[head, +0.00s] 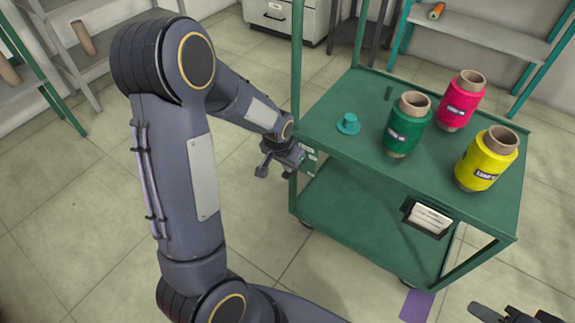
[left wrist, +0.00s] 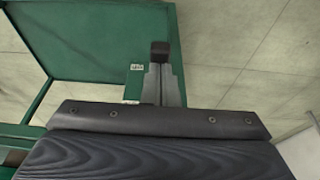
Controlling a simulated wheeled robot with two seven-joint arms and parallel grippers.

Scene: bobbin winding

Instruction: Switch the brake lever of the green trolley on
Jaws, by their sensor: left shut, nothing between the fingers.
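The green trolley (head: 345,205) stands right of centre in the head view, with two shelves. A small green plate with pale labels (head: 309,157) is on its left side; the plate also shows in the left wrist view (left wrist: 134,84). My left gripper (head: 275,172) is shut and empty, close beside this plate. In the left wrist view its grey fingers and a dark block (left wrist: 160,48) overlap the plate's right edge. I cannot make out the brake lever or its position apart from the gripper. My right gripper (head: 512,314) is cut off at the bottom edge.
On the trolley top stand a green spool (head: 407,127), a pink spool (head: 460,105), a yellow spool (head: 485,163) and a small teal flanged piece (head: 348,124). A card holder (head: 428,219) hangs on the front. Shelves line the back and left. Floor left of the trolley is clear.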

